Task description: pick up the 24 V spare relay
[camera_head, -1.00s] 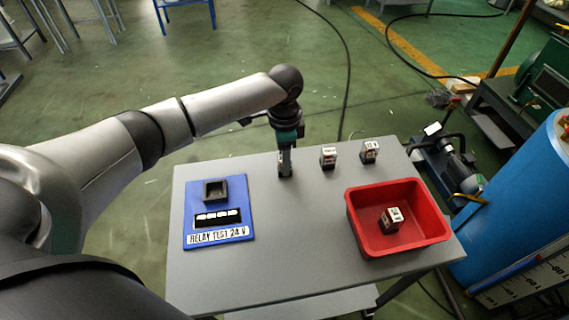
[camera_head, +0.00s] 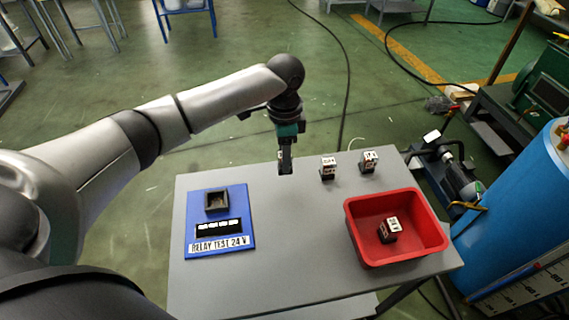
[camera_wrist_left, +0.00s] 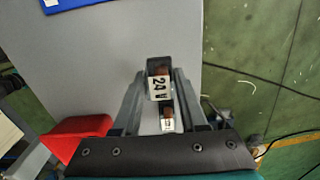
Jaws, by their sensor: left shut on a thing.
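The 24 V spare relay (camera_wrist_left: 158,85) is a small block with a white label reading "24 V". It sits between the fingers of my left gripper (camera_wrist_left: 157,100) in the left wrist view. In the head view my left gripper (camera_head: 286,168) is shut on it near the back edge of the grey table, and the fingers mostly hide the relay. I cannot tell exactly how far it is above the table. My right gripper is not in view.
Two other relays stand right of my gripper, one nearer (camera_head: 328,168) and one farther right (camera_head: 369,162). A red bin (camera_head: 436,243) holds another relay (camera_head: 388,230). A blue test board (camera_head: 193,225) with a dark socket (camera_head: 217,199) lies left. The table middle (camera_head: 285,235) is clear.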

